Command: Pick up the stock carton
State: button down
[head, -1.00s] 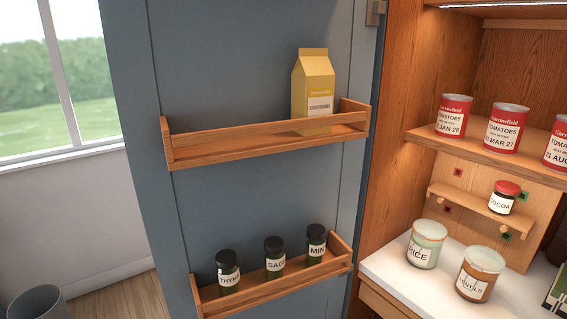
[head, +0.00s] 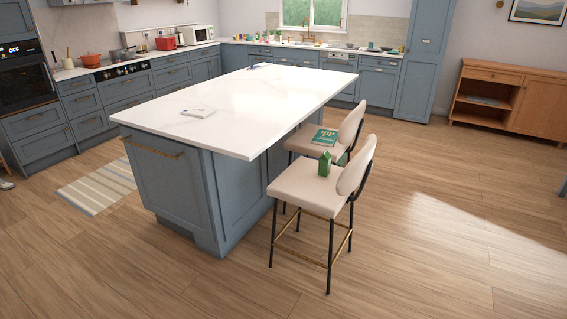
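A small green carton (head: 324,164) with a gabled top stands upright on the cream seat of the nearer bar stool (head: 298,190). It is too small to read any label, so I cannot tell whether it is the stock carton. My gripper is not in view.
A kitchen island (head: 235,110) with a white top stands left of the stools. A green book (head: 326,137) lies on the farther stool (head: 304,143). A striped rug (head: 100,188) lies at left. Wooden floor (head: 430,220) is clear at right. A wooden sideboard (head: 535,105) stands at the back right.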

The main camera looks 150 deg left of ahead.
aim_at(324, 161)
jog(key=u, duration=4.5)
jog(key=i+l, duration=0.1)
jog(key=i, duration=1.35)
jog(key=i+l+u, duration=0.1)
jog(key=i, duration=0.6)
jog(key=i+l, duration=0.15)
jog(key=i, duration=0.55)
jog(key=i+l, duration=0.15)
jog(key=i, duration=0.55)
jog(key=j+u, duration=0.05)
